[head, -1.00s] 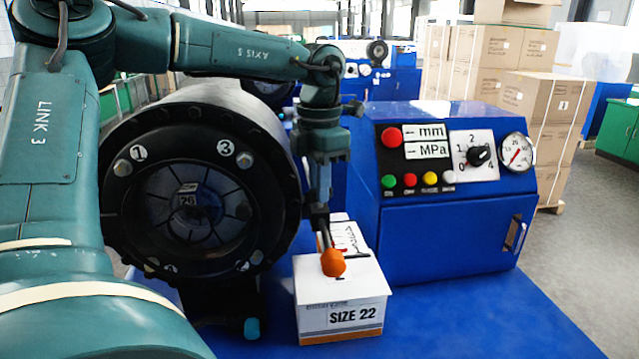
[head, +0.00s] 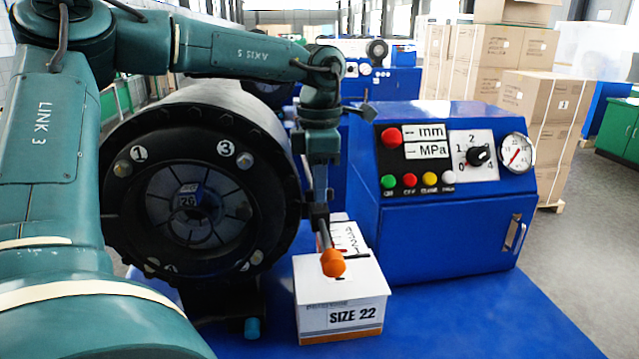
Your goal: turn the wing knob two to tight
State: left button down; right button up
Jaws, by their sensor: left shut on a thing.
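My left gripper (head: 329,254) points down at the white box labelled SIZE 22 (head: 318,319). It is shut at an orange, rounded piece (head: 333,264) just over the box's top, which I take to be the wing knob. The fingers are seen nearly edge-on and hide most of what they hold, so its wings and any number on it cannot be made out. My right gripper is not in view.
The black round crimper head (head: 270,185), with numbered bolts, stands close to the left of my gripper. A blue control cabinet (head: 445,245) with buttons, a dial and a gauge stands to the right. The blue table (head: 470,320) is clear at the front right.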

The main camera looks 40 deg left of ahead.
pick_arm(q)
jog(key=c, duration=1.5)
grip_release()
notch_tip(320, 180, up, 13)
jog(key=shift+r, duration=0.1)
